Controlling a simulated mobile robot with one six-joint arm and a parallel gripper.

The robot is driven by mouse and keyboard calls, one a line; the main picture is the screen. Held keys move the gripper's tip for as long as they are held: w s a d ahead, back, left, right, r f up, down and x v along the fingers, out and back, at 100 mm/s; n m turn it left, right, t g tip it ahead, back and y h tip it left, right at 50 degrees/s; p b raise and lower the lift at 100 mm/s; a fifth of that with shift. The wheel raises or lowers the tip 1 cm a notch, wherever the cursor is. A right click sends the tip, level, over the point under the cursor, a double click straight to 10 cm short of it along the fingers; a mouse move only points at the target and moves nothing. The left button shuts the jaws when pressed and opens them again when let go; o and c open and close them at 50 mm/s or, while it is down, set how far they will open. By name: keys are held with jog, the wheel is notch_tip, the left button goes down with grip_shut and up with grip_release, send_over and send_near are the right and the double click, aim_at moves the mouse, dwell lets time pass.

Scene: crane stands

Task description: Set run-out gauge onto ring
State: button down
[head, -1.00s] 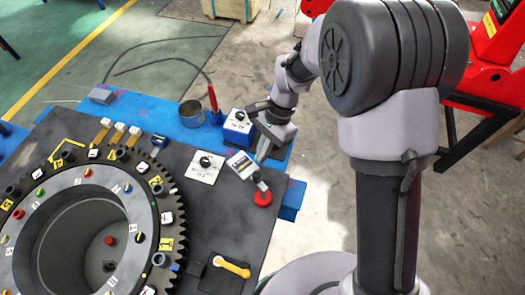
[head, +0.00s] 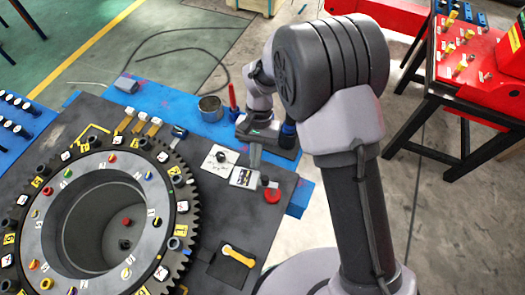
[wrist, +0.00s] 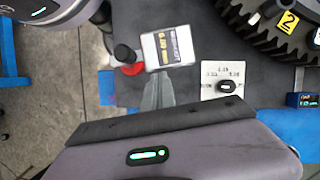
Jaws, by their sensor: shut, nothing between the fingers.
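The white-faced box (head: 244,178) that I take to be the run-out gauge is on the dark table, right of the ring. In the wrist view its labelled face (wrist: 168,47) shows beside a black knob (wrist: 124,53) and red disc (wrist: 132,69). I cannot tell how these join. The toothed grey ring (head: 112,165), with numbered tags and coloured knobs, lies at left; part of its teeth show in the wrist view. My gripper (head: 254,164) is shut and empty. Its fingertips (wrist: 160,77) are close to the box's edge; contact is unclear.
A white plate with a black knob (head: 220,158) lies between ring and gauge. A yellow lever (head: 238,256) lies in front. A metal cup (head: 210,108) and red-handled tool (head: 232,96) stand behind on the blue table edge. A red stand (head: 475,80) is at right.

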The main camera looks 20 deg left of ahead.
aim_at(248, 175)
jog(key=s+n, duration=0.1)
jog(key=s+a+n+h+p, duration=0.1)
jog(key=n, duration=0.1)
jog(key=shift+s+a+n+t+h+p, duration=0.15)
jog(key=shift+s+n+t+h+p, duration=0.2)
jog(key=shift+s+n, duration=0.55)
jog(key=shift+w, duration=0.15)
jog(key=shift+r, duration=0.1)
